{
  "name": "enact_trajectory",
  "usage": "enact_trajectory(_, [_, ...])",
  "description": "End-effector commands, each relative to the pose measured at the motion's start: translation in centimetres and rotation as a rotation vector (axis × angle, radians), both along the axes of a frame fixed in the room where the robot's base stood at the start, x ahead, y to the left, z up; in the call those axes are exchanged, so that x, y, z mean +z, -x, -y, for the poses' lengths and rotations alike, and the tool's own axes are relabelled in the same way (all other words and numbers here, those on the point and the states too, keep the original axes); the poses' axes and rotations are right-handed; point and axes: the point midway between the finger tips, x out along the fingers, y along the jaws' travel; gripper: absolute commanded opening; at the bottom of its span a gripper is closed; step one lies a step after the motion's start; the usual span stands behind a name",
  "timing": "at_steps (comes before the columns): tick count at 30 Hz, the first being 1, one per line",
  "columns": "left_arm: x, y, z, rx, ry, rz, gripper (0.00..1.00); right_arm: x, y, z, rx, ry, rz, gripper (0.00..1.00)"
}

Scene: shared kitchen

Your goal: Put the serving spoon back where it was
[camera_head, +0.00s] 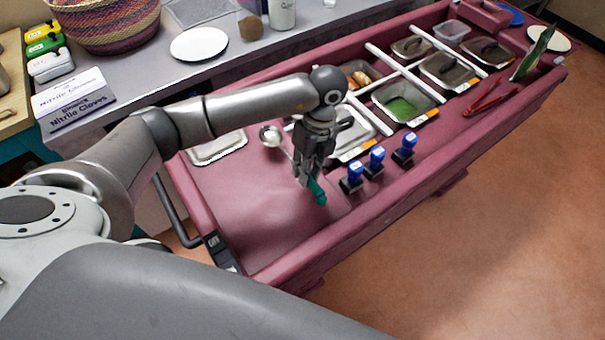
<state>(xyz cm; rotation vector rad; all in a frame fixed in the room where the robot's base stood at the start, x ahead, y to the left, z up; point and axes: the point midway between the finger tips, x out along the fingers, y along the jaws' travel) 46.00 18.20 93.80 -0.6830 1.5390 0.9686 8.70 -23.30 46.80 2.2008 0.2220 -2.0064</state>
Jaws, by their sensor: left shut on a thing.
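The serving spoon has a round metal bowl (271,135) and a green handle (318,192). My left gripper (307,178) points down over the pink serving counter (235,200) and is shut on the spoon near its green handle. The spoon's bowl points up and left in the picture, and its handle end points down and right. I cannot tell whether the spoon touches the counter. The gripper hides the middle of the spoon. My right gripper is out of view.
Blue-topped dispensers (375,160) stand right of the gripper. Food pans, one with green contents (402,105), fill the counter's right part. Red tongs (490,97) lie farther right. A metal tray (217,149) sits at the left. The counter's front left is bare.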

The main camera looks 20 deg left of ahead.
Motion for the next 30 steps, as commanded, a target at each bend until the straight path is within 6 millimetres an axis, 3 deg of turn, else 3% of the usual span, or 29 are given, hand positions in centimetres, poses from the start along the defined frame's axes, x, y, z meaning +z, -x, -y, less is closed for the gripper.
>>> enact_trajectory(9, [-3.7,0.7,-0.6,-0.001,0.000,-0.002,0.00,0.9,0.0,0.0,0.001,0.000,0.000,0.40])
enact_trajectory(20, [-4.3,0.6,-0.6,-0.001,0.001,0.001,0.00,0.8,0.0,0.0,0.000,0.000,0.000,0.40])
enact_trajectory(21, [-4.2,0.6,-0.6,-0.001,0.001,0.001,0.23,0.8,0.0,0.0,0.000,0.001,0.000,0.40])
enact_trajectory(24, [-4.2,0.6,-0.6,-0.001,0.001,0.001,0.36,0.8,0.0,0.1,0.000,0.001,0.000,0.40])
enact_trajectory(30, [-4.2,0.6,-0.6,-0.001,0.001,0.001,0.39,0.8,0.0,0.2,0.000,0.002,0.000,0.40])
